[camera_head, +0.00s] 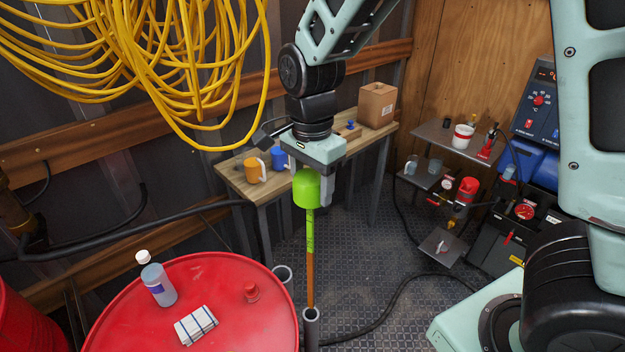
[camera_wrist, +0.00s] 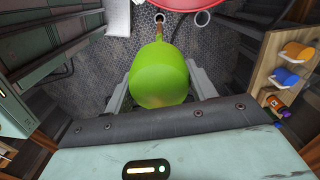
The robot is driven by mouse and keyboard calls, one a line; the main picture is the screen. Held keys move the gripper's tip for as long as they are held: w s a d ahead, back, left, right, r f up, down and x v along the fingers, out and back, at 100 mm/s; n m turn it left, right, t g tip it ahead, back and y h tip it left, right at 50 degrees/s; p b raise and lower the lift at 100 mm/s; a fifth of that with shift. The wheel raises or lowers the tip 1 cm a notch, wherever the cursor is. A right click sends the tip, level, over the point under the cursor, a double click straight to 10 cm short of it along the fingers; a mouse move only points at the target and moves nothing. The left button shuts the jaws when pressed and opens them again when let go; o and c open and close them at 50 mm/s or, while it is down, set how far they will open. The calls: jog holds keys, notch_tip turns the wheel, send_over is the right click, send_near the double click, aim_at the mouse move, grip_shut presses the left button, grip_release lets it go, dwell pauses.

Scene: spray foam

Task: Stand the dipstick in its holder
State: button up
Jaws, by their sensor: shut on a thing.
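The dipstick (camera_head: 309,235) has a bright green knob, a green upper shaft and an orange-brown lower shaft. It hangs upright below my gripper (camera_head: 312,185), which is shut on the green knob. The knob fills the middle of the wrist view (camera_wrist: 160,75) between the two fingers. The shaft's lower end meets the mouth of a grey tube (camera_head: 311,328) beside the red drum. I cannot tell whether the tip is inside the tube or just above it. A second grey tube (camera_head: 283,274) stands a little farther back, against the drum, and looks empty.
The red drum (camera_head: 240,325) stands at the left with a bottle (camera_head: 158,282), a folded cloth (camera_head: 195,325) and a red cap (camera_head: 251,292) on top. A wooden bench (camera_head: 235,179) with mugs and a box is behind. A black hose crosses the floor.

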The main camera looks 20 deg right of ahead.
aim_at(312, 270)
dwell(0.3)
notch_tip(312, 270, down, 44)
jog(key=b, duration=2.8)
jog(key=shift+r, duration=0.2)
jog(key=o, duration=1.2)
jog(key=shift+r, duration=0.1)
notch_tip(312, 270, up, 17)
jog(key=shift+r+p, duration=0.15)
jog(key=shift+p, duration=0.3)
jog(key=shift+s+a, duration=0.1)
